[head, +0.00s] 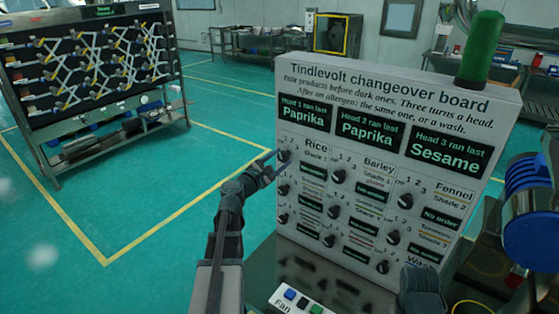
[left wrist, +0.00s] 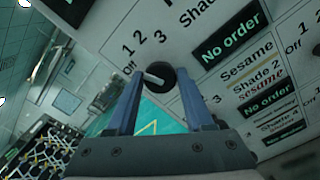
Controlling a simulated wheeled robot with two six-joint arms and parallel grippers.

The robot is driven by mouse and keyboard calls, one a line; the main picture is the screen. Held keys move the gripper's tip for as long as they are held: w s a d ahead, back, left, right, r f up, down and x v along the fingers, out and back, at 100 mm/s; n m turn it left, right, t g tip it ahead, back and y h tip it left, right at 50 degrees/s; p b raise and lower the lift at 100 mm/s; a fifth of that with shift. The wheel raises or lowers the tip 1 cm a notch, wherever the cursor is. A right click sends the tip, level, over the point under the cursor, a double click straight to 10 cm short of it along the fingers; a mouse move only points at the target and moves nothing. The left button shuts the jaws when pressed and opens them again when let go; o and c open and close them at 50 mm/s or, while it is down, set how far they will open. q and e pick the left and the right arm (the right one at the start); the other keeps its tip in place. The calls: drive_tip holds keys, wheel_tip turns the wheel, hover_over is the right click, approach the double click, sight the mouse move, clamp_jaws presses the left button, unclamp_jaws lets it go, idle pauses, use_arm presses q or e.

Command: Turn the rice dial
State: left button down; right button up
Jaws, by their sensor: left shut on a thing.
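The changeover board (head: 405,85) stands upright on a dark bench, with several black dials in columns. The rice dial (head: 284,156) is at the top left of the dial area, beside the "Rice" label. My left gripper (head: 268,164) reaches it from the left, its fingers on either side of the knob. In the left wrist view the black dial (left wrist: 162,77) sits between the fingertips of my shut gripper (left wrist: 160,85). Its white pointer points left, roughly toward "Off". The order window beside it reads "No order".
A green lamp (head: 480,48) stands on the board's top. A blue cylinder (head: 532,215) is at the right. A rack (head: 95,80) stands back left; the floor between is clear.

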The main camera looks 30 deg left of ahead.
idle(0.4)
use_arm(q)
drive_tip(key=shift+c, duration=1.5)
unclamp_jaws()
drive_tip(key=shift+s, duration=0.2)
